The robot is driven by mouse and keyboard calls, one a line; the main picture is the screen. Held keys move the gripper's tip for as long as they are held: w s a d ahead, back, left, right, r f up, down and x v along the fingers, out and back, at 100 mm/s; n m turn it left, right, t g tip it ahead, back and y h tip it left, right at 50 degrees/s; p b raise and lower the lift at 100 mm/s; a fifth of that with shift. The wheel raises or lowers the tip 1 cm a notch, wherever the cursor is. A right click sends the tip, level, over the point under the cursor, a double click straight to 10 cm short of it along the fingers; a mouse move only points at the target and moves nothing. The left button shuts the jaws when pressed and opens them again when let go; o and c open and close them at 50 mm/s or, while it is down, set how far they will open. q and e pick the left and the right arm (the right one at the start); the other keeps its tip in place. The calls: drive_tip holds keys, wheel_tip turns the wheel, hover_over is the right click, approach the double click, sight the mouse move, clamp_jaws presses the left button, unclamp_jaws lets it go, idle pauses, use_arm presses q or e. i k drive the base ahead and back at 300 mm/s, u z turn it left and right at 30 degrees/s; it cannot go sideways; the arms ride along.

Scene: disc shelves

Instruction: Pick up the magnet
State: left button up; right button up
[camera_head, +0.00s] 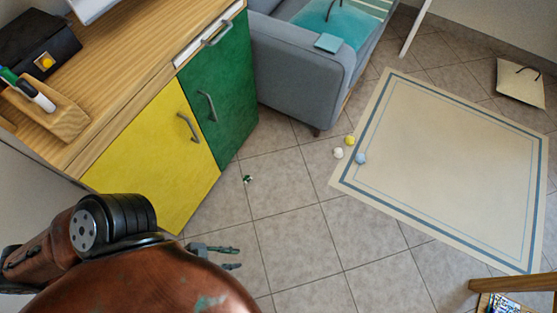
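A small green-and-white object (248,179) lies on the tiled floor in front of the green cabinet door. It may be the magnet, but it is too small to tell. My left gripper (236,258) shows low in the view, past my copper-coloured arm. Its two fingers are apart with nothing between them, and it is apart from the small object, which is farther up in the picture. My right gripper is not in view.
A wooden cabinet (121,75) with yellow (150,150) and green (222,90) doors stands at left. A grey sofa (300,75) is behind. Small yellow (350,140), white (338,153) and blue (361,158) balls lie by a cream rug (450,155). The middle floor is mostly clear.

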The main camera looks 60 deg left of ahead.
sight(248, 179)
drive_tip(key=z, duration=0.05)
drive_tip(key=i, duration=0.9)
drive_tip(key=u, duration=3.5)
